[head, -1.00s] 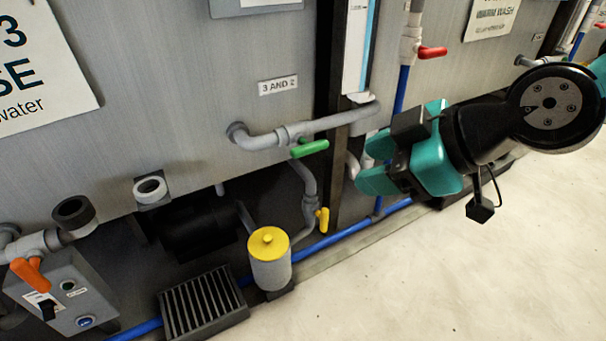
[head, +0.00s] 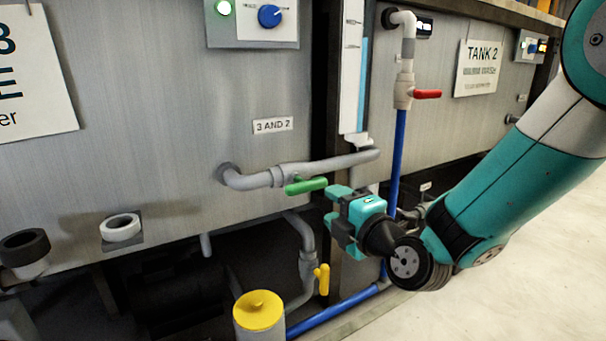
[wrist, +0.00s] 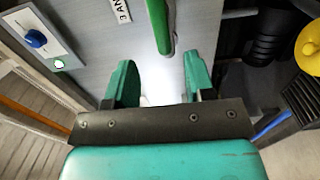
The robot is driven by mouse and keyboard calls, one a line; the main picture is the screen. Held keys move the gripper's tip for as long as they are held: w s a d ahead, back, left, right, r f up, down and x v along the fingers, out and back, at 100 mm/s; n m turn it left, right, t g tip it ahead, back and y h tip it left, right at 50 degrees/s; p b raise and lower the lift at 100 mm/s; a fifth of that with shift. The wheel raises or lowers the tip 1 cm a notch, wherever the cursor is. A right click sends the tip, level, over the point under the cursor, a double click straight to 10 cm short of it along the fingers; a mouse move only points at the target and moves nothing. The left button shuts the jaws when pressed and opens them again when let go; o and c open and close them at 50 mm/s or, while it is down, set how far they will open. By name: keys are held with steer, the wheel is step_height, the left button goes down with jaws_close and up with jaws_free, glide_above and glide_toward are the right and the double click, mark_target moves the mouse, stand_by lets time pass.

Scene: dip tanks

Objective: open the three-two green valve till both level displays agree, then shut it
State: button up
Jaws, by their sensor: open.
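The green valve handle (head: 306,186) sits on a grey pipe (head: 330,164) below the "3 AND 2" label (head: 273,125). In the head view it slants much like the pipe; I cannot tell if the valve is open. My gripper (head: 334,218) is open and empty, just right of and below the handle. In the wrist view the handle (wrist: 161,28) lies ahead of my fingertips (wrist: 160,80), in line with the gap and apart from them. A tall level gauge (head: 352,70) with a light blue column stands above the pipe. A small dark display (head: 424,26) is too small to read.
A red-handled valve (head: 426,94) on a blue pipe (head: 397,150) stands right of the gauge. A yellow valve handle (head: 322,279) and a yellow-capped canister (head: 259,311) are low down. A panel with a blue knob (head: 269,16) is above. Open floor lies at lower right.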

mark_target(310, 188)
steer(key=x, duration=1)
steer(key=shift+w+a+f, duration=0.15)
steer(key=shift+w+a, duration=0.05)
steer(key=shift+a, duration=0.05)
steer(key=shift+w+a, duration=0.35)
steer(key=shift+w, duration=0.3)
jaws_close()
